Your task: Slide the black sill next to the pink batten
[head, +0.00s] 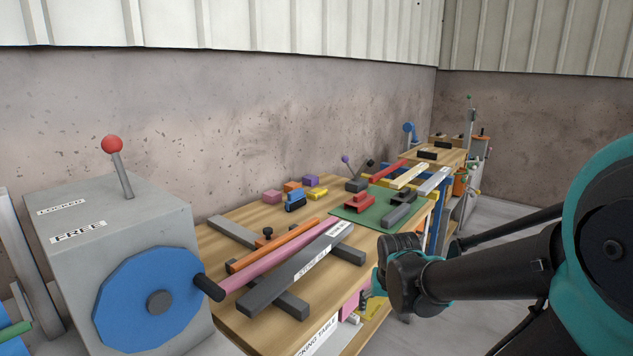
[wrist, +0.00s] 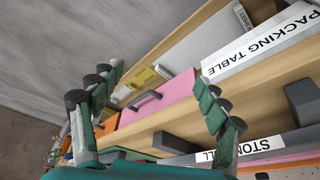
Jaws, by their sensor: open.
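The black sill (head: 262,296) is a long dark grey bar with white labels, lying across two grey cross bars on the wooden table. The pink batten (head: 262,270) runs alongside its far side; I cannot tell whether they touch. In the wrist view, the sill (wrist: 287,143) shows at the lower right with part of its label, and the pink batten (wrist: 292,157) is a strip beyond it. My gripper (wrist: 158,82) is open and empty, off the table's front edge. Its right finger overlaps the sill in the picture; contact cannot be told. In the head view my wrist mostly hides it.
An orange bar (head: 262,252) lies behind the pink batten. A grey box with a blue handwheel (head: 150,302) stands at the left. A green mat (head: 362,215) with red and dark blocks lies farther along the table. Drawers and a pink box (wrist: 160,102) sit below the edge.

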